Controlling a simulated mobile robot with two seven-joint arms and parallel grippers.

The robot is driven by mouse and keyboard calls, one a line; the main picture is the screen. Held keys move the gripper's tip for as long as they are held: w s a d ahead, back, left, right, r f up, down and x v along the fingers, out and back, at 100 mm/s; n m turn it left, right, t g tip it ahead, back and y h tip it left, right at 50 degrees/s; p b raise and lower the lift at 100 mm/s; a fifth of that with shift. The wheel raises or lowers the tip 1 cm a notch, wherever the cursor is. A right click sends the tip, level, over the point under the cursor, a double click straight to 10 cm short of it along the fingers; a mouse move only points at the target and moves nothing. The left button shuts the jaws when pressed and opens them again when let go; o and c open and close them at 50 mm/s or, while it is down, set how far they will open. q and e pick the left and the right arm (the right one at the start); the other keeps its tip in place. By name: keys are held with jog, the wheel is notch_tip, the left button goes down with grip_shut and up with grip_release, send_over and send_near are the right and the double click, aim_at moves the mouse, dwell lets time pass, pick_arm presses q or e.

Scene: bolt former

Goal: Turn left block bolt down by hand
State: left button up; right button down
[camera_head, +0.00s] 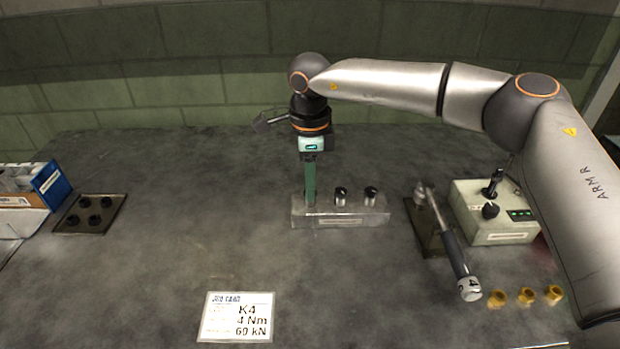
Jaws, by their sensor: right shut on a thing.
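A pale grey block (340,216) with a label on its front sits near the middle of the table. Two dark-topped bolts, a middle bolt (341,196) and a right bolt (371,196), stand upright in it. My right gripper (310,200) points straight down at the block's left end. It is shut on the left block bolt, which its green fingers almost wholly hide, so I cannot tell how deep the bolt sits. My left gripper is not in view.
A torque wrench (457,258) lies right of the block, beside a control box (490,215) with a lever. Brass pieces (526,296) lie at front right. A job card (236,317), a dark plate (90,216) and a blue box (51,186) are also there. The table's left middle is clear.

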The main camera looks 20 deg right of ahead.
jog(key=m, duration=0.4)
jog(key=shift+r+m+p, duration=0.1)
jog(key=shift+m+p, duration=0.2)
jog(key=m, duration=0.4)
jog(key=shift+m, duration=0.3)
jog(key=m, duration=0.4)
jog(key=shift+m+p, duration=0.3)
jog(key=shift+m, duration=2.1)
jog(key=shift+w, duration=0.1)
jog(key=c, duration=0.6)
grip_release()
jog(key=shift+c, duration=0.2)
